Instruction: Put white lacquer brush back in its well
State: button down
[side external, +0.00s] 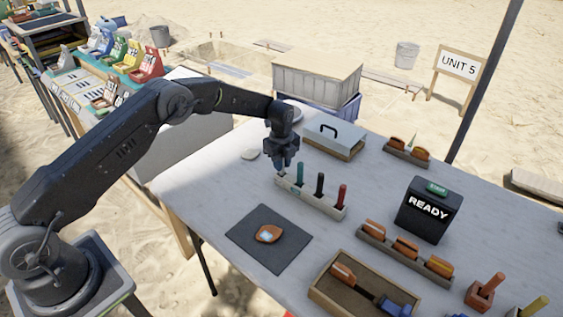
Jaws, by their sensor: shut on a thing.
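My gripper (282,166) points down over the left end of a pale brush rack (322,208). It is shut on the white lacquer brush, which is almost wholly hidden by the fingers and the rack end. I cannot tell how far the brush sits in the end well. A teal brush (300,173), a black brush (320,184) and a red brush (342,195) stand upright in the other wells, to the right of my gripper.
A dark mat (247,238) with an orange-brown sherd (268,234) lies in front of the rack. A wooden tray (322,293) is at the front. A READY box (428,210) and a sherd rack (372,238) stand right. A lidded case (333,143) is behind.

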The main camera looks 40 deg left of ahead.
jog(key=c, duration=1.1)
grip_release()
jog(key=shift+f, duration=0.1)
jog(key=shift+o, duration=0.2)
notch_tip(320, 180, up, 12)
jog(key=shift+r, duration=0.25)
jog(key=s+d+r+n+t, duration=0.25)
jog(key=s+r+n, duration=0.85)
jog(key=s+r, duration=0.8)
jog(key=s+f+n+t, duration=0.2)
jog(key=s+n, duration=0.8)
jog(key=s, duration=1)
jog(key=shift+d+t, duration=0.25)
jog(key=shift+t, duration=0.3)
